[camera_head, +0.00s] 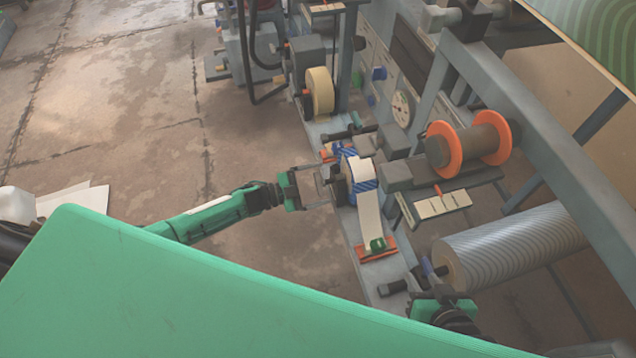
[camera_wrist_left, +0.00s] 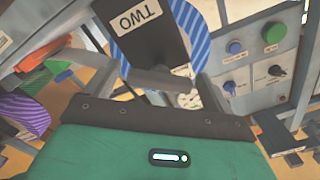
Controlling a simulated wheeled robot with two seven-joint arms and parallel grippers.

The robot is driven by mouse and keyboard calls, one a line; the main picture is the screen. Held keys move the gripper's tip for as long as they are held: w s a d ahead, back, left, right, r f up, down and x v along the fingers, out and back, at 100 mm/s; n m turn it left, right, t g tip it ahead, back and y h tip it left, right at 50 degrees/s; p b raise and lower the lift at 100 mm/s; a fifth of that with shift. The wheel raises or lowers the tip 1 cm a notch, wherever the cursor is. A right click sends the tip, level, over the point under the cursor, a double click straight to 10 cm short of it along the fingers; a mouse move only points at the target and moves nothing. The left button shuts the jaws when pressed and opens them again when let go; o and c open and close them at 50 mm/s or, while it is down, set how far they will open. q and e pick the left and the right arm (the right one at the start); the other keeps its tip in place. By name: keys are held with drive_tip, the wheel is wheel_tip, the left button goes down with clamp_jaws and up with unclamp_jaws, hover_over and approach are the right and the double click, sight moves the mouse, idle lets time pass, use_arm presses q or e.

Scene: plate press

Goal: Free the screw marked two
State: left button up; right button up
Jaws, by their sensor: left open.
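A dark block marked TWO (camera_wrist_left: 140,14) is close in front of my left gripper in the left wrist view, before a blue striped disc (camera_wrist_left: 200,50). Its label reads upside down. In the head view a blue striped reel (camera_head: 368,186) with a cream strip stands on the machine. My left gripper (camera_head: 326,186) is open beside the reel's near side, and its fingers show in the left wrist view (camera_wrist_left: 168,82). I cannot tell whether they touch the block, and no screw thread is clear. My right gripper (camera_head: 442,308) is partly visible at the bottom; its fingers are unclear.
A cream roll (camera_head: 320,91) and an orange-flanged spool (camera_head: 470,143) are mounted nearby. A large grey roller (camera_head: 515,246) lies at the right under a slanted frame beam. A panel with a green button (camera_wrist_left: 274,32) stands at the right in the left wrist view.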

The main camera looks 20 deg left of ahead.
use_arm(q)
drive_tip(key=v, duration=1.3)
drive_tip(key=shift+p, duration=0.3)
use_arm(e)
drive_tip(key=shift+s+d+g+h, duration=0.35)
drive_tip(key=shift+d+g, duration=0.15)
drive_tip(key=shift+d, duration=0.2)
use_arm(q)
drive_tip(key=shift+s+a, duration=0.15)
drive_tip(key=shift+a, duration=0.05)
